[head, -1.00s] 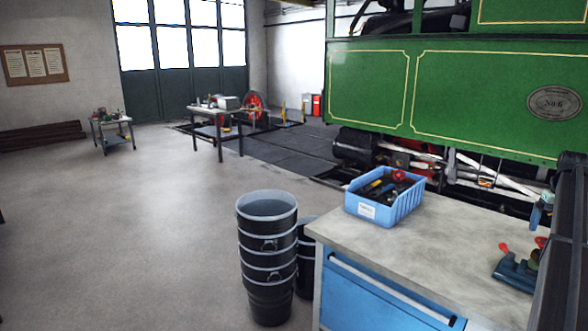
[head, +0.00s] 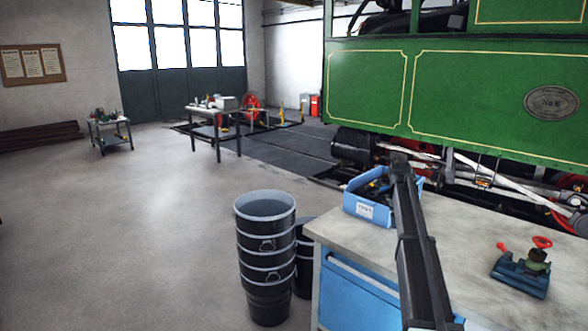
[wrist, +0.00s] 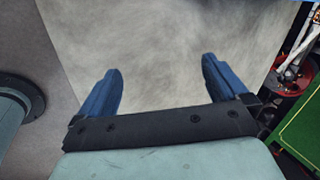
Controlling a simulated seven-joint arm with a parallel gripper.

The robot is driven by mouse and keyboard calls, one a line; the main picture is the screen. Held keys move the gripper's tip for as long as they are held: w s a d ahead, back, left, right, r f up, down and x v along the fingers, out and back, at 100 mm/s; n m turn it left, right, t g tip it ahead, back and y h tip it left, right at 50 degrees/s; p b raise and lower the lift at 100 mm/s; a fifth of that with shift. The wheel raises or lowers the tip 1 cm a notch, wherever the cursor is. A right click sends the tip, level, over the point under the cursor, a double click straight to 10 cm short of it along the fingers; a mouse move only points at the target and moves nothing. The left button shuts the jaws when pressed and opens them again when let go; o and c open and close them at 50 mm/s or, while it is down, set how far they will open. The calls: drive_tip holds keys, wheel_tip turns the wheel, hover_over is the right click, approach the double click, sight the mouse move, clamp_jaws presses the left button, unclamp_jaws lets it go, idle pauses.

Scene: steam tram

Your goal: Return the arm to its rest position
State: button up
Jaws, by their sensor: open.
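My gripper (wrist: 160,66) shows in the wrist view with its two blue fingers spread wide apart. Nothing is between them; the grey bench top lies beyond. In the head view a dark, slender part of my arm (head: 420,250) rises across the workbench (head: 465,235) and covers part of the blue bin. My fingers cannot be made out in the head view.
The blue bin (head: 366,208) holds tools near the bench's far left corner. A blue device with red knobs (head: 520,272) sits at the bench's right. Stacked black buckets (head: 266,255) stand left of the bench. The green tram (head: 470,90) stands behind. Open floor lies left.

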drive_tip(key=s+a+f+n+t+y, duration=0.2)
drive_tip(key=a+n, duration=0.5)
drive_tip(key=a, duration=1.2)
drive_tip(key=w+a+f+n+t, duration=0.15)
drive_tip(key=a+f+n, duration=0.4)
drive_tip(key=a, duration=1.45)
drive_tip(key=s+d+f+n+g, duration=0.2)
drive_tip(key=s+d+f+n, duration=0.15)
drive_tip(key=s+f, duration=0.8)
drive_tip(key=s+d+f+n+g, duration=0.2)
drive_tip(key=s+d+f, duration=0.2)
drive_tip(key=s+f, duration=0.75)
drive_tip(key=s+d+f+n+g, duration=0.25)
drive_tip(key=s+f, duration=0.55)
drive_tip(key=f, duration=0.7)
drive_tip(key=s+d+f+n+g, duration=0.1)
drive_tip(key=s+d+f+g, duration=0.1)
drive_tip(key=s, duration=1.1)
drive_tip(key=s+d+f+n+g, duration=0.2)
drive_tip(key=s+f, duration=0.3)
drive_tip(key=s, duration=0.9)
drive_tip(key=s+d+f+n+g, duration=0.1)
drive_tip(key=s+d+f+g, duration=0.1)
drive_tip(key=s, duration=1.1)
wheel_tip(320, 180, down, 2)
drive_tip(key=shift+s+d+f+g+y, duration=0.2)
drive_tip(key=shift+d+f+g+y, duration=0.15)
drive_tip(key=shift+g, duration=0.45)
drive_tip(key=shift+r, duration=0.1)
